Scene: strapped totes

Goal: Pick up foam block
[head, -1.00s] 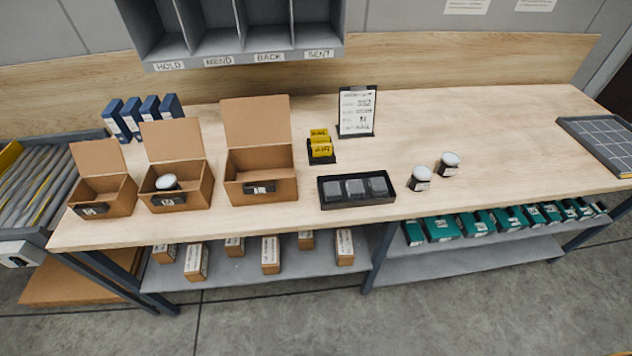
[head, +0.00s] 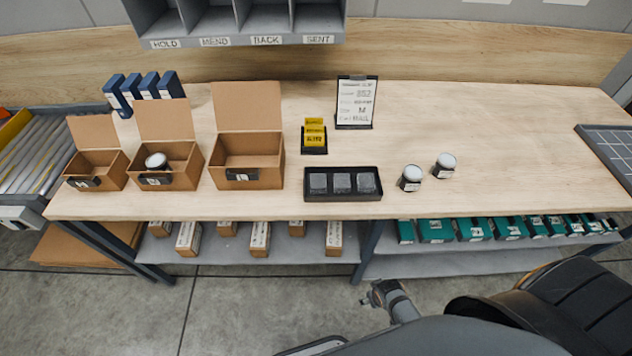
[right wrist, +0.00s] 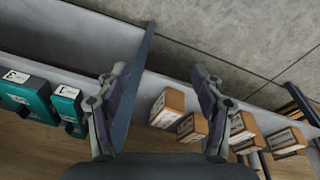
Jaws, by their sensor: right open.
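Three dark grey blocks, which look like the foam blocks, sit side by side in a black tray (head: 343,198) near the front edge of the workbench: a left block (head: 318,182), a middle block (head: 342,182) and a right block (head: 366,182). My right gripper (head: 374,296) is in front of the bench and below its top, well apart from the tray. In the right wrist view its two fingers (right wrist: 158,75) are spread with nothing between them. No foam block shows in that view. My left gripper is not in view.
Two white-lidded jars (head: 411,178) stand right of the tray. Three open cardboard boxes (head: 247,160) stand to its left; the middle one holds a jar. A yellow card holder (head: 314,138) and an order sign (head: 356,102) stand behind. The lower shelf (head: 265,248) holds small cartons and teal boxes.

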